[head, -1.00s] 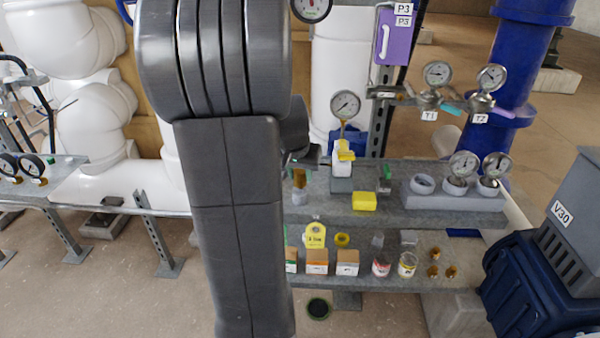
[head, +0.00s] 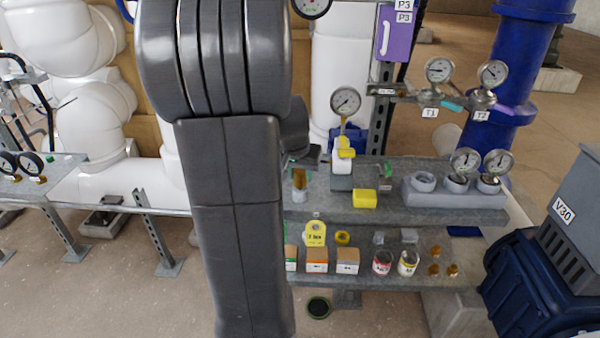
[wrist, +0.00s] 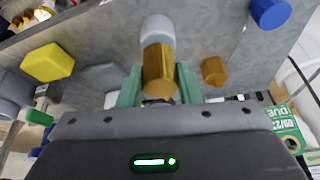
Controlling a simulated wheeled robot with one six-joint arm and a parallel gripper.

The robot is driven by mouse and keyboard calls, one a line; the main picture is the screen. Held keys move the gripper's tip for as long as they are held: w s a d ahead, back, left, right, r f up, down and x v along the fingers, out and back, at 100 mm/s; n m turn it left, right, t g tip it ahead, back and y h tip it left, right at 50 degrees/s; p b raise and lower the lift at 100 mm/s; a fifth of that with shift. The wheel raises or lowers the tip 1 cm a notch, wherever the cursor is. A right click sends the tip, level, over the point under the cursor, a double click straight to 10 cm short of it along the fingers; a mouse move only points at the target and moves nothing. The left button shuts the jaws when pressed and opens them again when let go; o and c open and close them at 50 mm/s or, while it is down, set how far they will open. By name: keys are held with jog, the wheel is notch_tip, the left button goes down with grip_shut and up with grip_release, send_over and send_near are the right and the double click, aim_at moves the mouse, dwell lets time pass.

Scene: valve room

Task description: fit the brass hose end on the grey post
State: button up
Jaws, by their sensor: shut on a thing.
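The brass hose end (wrist: 158,72) is between the two green fingertips of my gripper (wrist: 160,85) in the wrist view, and the gripper is shut on it. The grey post (wrist: 157,28) is directly beyond the brass end and lines up with it. The two meet or overlap in the picture; I cannot tell whether the brass is around the post or only against it. In the head view the brass end (head: 299,178) shows just above the grey post (head: 299,196) on the upper shelf. My arm hides much of the gripper there.
A second brass piece (wrist: 213,71) lies right of the gripper, and a blue cap (wrist: 270,12) is farther off. A yellow block (head: 365,199) and a grey holder with gauges (head: 455,193) stand on the shelf (head: 390,216). A gauge (head: 345,101) rises behind.

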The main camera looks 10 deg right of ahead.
jog(key=shift+f, duration=0.2)
jog(key=shift+f+b, duration=0.25)
jog(key=shift+b, duration=0.15)
dwell(0.4)
jog(key=o, duration=0.9)
jog(key=shift+o, duration=0.2)
jog(key=shift+r, duration=0.1)
jog(key=p+v, duration=0.1)
jog(key=v, duration=1.2)
jog(key=shift+r, duration=0.3)
jog(key=shift+s+a+f, duration=0.1)
jog(key=shift+s, duration=0.05)
